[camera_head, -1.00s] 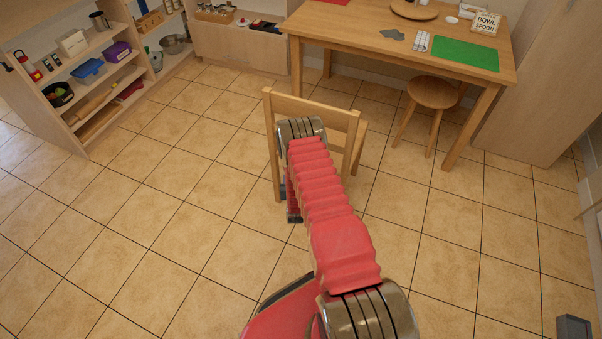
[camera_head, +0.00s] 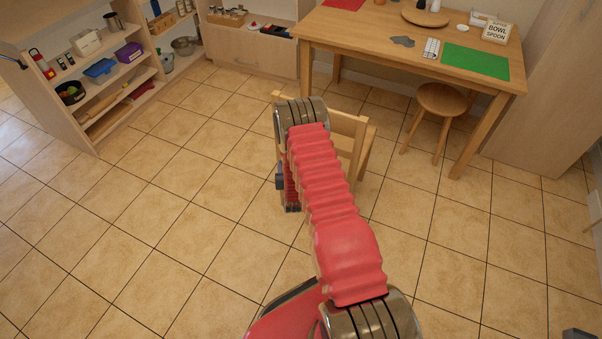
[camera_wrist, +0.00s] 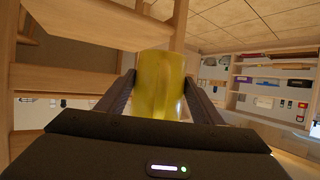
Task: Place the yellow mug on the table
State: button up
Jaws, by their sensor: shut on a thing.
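The yellow mug (camera_wrist: 160,82) is in the wrist view, held between the two dark fingers of my gripper (camera_wrist: 160,95). The fingers press on both of its sides. In the head view my arm hides the mug and gripper. The wooden table (camera_head: 385,40) stands at the upper right of the head view, beyond my arm. Its near left part is bare wood.
A wooden chair (camera_head: 345,125) stands in front of the table, behind my arm. A stool (camera_head: 440,100) is by the table's right legs. A green mat (camera_head: 475,62), round board (camera_head: 425,13) and sign (camera_head: 497,32) are on the tabletop. Shelves (camera_head: 100,90) stand left. Tiled floor (camera_head: 150,240) is clear.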

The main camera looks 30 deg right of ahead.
jog(key=w+a+r+n+t+y, duration=0.1)
jog(key=a+r, duration=0.4)
jog(key=r, duration=0.3)
jog(key=w+a+r+n+y, duration=0.1)
jog(key=w+a+r+y, duration=0.1)
jog(key=a+r, duration=0.55)
jog(key=s+a+r+n+y, duration=0.1)
jog(key=s+a+r, duration=0.1)
jog(key=a+r, duration=0.2)
jog(key=s+a+r+n+y, duration=0.1)
jog(key=a+r, duration=0.4)
jog(key=r, duration=0.6)
jog(key=s+n, duration=0.1)
jog(key=s, duration=0.1)
jog(key=shift+s+r+y, duration=0.3)
jog(key=shift+w+a, duration=0.1)
